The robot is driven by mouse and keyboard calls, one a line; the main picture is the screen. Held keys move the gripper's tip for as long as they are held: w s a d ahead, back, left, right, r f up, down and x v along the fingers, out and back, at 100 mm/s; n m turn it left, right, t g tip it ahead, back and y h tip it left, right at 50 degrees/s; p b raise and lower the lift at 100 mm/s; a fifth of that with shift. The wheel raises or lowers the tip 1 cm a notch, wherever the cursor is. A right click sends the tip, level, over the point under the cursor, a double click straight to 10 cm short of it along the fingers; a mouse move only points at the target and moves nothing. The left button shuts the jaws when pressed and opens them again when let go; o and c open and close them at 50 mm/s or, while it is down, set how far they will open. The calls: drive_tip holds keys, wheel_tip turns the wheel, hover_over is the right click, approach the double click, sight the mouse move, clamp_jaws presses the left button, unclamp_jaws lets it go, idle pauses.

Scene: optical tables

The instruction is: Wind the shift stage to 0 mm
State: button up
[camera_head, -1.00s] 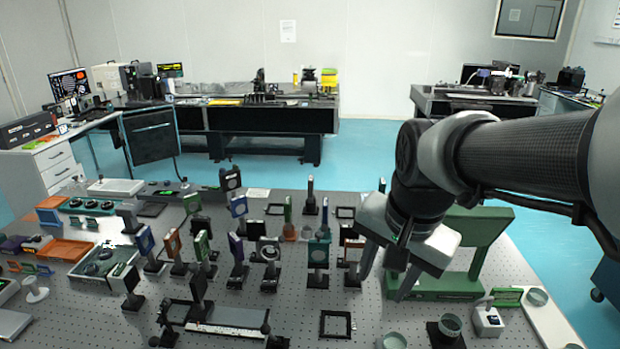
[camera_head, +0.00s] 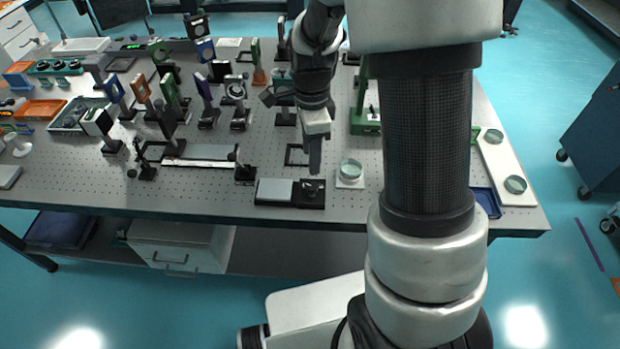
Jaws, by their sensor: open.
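A small black-based unit with a pale flat plate and a dark round knob (camera_head: 311,188) at its right end lies near the table's front edge; it looks like the shift stage (camera_head: 274,191). Any scale or reading on it is too small to make out. My gripper (camera_head: 315,165) points down just above the knob end. Its fingers line up in this view, so the gap between them is hidden, but the jaws are open with nothing seen in them. I cannot tell whether the fingertips touch the knob or are apart from it.
A round glass dish on a white base (camera_head: 350,171) stands close right of my gripper. A long rail with end posts (camera_head: 200,157) lies to the left, and a black square frame (camera_head: 297,154) behind. Several upright optics fill the perforated table (camera_head: 220,198) farther back. A blue tray (camera_head: 485,202) is at right.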

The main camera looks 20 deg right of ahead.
sight(311, 186)
wheel_tip(311, 186, down, 10)
drive_tip(key=shift+f, duration=0.25)
drive_tip(key=c, duration=1.1)
drive_tip(key=shift+o, duration=0.2)
